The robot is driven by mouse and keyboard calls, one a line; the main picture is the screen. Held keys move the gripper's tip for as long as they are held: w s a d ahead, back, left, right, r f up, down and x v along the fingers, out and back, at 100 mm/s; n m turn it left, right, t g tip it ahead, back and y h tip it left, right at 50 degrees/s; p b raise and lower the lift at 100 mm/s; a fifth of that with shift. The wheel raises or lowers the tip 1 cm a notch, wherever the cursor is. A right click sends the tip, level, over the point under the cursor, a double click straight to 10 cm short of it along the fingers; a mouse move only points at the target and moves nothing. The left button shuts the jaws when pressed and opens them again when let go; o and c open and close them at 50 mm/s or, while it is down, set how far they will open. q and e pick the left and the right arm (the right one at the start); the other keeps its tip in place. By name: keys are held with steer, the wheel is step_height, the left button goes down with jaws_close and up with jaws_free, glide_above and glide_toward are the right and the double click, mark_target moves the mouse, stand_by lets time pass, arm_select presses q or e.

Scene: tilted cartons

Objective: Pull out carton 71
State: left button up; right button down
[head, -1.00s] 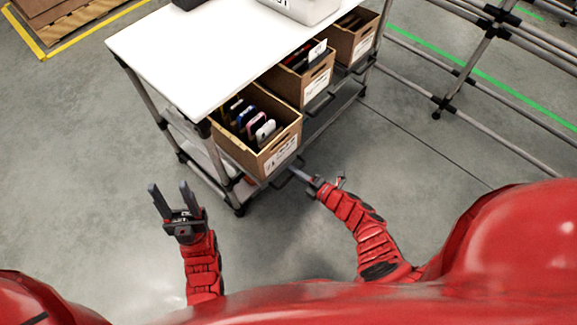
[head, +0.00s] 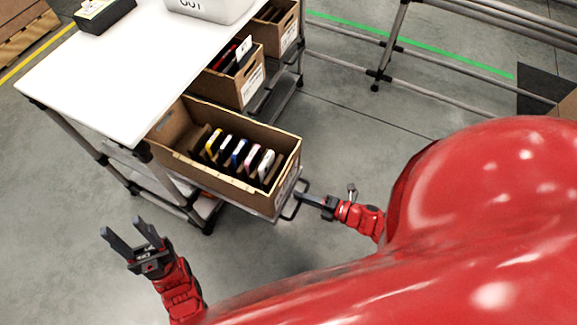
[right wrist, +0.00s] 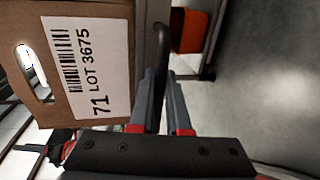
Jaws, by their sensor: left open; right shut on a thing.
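Carton 71 (head: 215,180) is an open brown box with several thin coloured items standing in a row inside. It sits on a tilted grey tray and juts well out from under the white tabletop. Its label (right wrist: 92,68), reading "71 LOT 3675", shows in the right wrist view. My right gripper (head: 299,196) is shut on the dark handle (head: 289,212) at the tray's front. The wrist view shows the handle (right wrist: 162,42) between its fingers. My left gripper (head: 122,226) is open and empty, left of the carton and apart from it.
Two more cartons, a middle one (head: 250,86) and a far one (head: 289,38), sit under the white tabletop (head: 110,75). A grey bin (head: 212,9) and a dark box (head: 103,16) stand on top. A pipe rack (head: 385,60) is at upper right. The floor in front is clear.

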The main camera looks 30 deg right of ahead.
steer(key=shift+f+v, duration=0.2)
steer(key=shift+v, duration=0.65)
steer(key=shift+f+v, duration=0.15)
steer(key=shift+v, duration=0.75)
steer(key=c, duration=0.9)
jaws_free()
steer(key=shift+s+d, duration=0.1)
steer(key=v, duration=1.7)
steer(key=shift+s+d+f+p, duration=0.1)
steer(key=shift+s+p, duration=0.05)
steer(key=shift+p, duration=0.15)
